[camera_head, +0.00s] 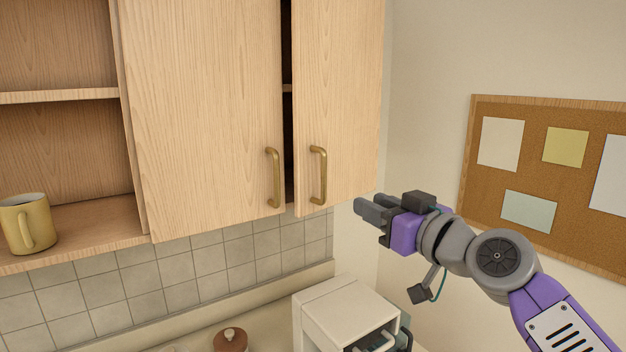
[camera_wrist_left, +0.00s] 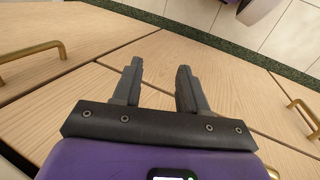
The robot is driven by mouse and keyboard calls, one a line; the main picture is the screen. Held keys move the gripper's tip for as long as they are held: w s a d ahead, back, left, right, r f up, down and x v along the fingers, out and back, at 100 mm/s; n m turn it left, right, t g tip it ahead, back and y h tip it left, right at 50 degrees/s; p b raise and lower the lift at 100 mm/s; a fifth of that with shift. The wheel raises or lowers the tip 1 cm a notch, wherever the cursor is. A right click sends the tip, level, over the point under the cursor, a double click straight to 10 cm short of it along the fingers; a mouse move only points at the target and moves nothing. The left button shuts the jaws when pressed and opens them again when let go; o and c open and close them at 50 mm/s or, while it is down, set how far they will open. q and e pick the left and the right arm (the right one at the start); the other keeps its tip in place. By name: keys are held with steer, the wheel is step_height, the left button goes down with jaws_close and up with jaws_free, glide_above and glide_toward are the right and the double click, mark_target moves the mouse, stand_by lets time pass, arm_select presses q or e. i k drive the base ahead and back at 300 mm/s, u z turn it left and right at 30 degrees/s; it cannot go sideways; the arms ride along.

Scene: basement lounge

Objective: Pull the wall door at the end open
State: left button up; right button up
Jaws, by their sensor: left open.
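The wall door (camera_head: 338,100) at the end is pale wood with a brass bar handle (camera_head: 318,174). It stands slightly ajar, with a dark gap along its left edge. My right gripper (camera_head: 366,211) is just right of the door's lower right corner, fingers pointing left, off the handle. Whether it touches the door is unclear, and its jaw gap does not show clearly. My left gripper (camera_wrist_left: 158,68) is open and empty in the left wrist view, over pale wood fronts with brass handles; it is not in the head view.
The neighbouring wall door (camera_head: 205,110) is closed, with its own brass handle (camera_head: 274,177). A yellow mug (camera_head: 28,222) stands on the open shelf at left. A white appliance (camera_head: 345,312) sits on the counter below. A cork board (camera_head: 545,185) hangs on the right wall.

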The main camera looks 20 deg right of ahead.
mark_target(338, 59)
steer(key=u, duration=2.4)
steer(key=k, duration=1)
steer(key=z, duration=1.65)
steer(key=i, duration=0.5)
steer(key=u, duration=0.05)
